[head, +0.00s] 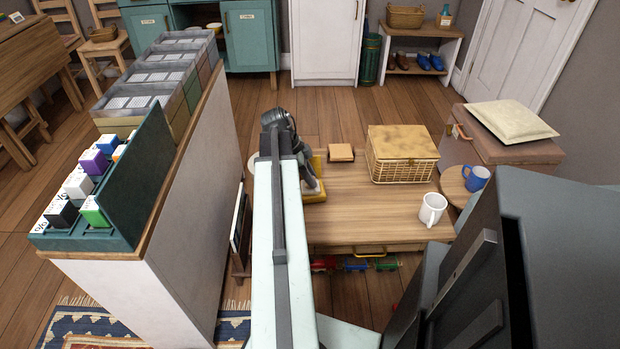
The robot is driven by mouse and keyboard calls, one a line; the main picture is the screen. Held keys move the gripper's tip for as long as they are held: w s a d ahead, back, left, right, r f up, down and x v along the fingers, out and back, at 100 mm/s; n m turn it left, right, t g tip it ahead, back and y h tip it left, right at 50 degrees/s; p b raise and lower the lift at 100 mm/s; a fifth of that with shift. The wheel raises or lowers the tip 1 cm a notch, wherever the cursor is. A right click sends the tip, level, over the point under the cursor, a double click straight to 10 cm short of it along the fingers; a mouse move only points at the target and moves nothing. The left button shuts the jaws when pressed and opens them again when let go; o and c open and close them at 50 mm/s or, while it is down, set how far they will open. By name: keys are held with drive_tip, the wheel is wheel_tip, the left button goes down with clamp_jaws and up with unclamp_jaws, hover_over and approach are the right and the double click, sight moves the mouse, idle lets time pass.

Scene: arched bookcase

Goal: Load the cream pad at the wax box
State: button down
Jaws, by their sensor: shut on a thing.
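My gripper (312,188) points down over the wooden table, left of its middle, and is shut. What it holds, which I take to be the cream pad, is hidden by the jaws and my arm. A yellow, box-like thing (318,197), probably the wax box, shows right at the fingertips, partly covered by them. I cannot tell whether the pad touches it or is just above it.
The low wooden table (375,217) carries a small brown block (341,153), a wicker basket (402,155) and a white mug (432,208). A blue mug (476,177) stands to the right. A tall white divider (170,235) with trays stands left. The table's middle is clear.

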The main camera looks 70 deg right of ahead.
idle(0.4)
wheel_tip(320, 180, up, 7)
drive_tip(key=p, duration=0.7)
drive_tip(key=shift+f, duration=0.1)
drive_tip(key=shift+w+r+p, duration=0.1)
drive_tip(key=shift+r+p, duration=0.25)
drive_tip(key=shift+p, duration=0.05)
wheel_tip(320, 180, up, 28)
drive_tip(key=p, duration=2.7)
drive_tip(key=shift+p, duration=0.4)
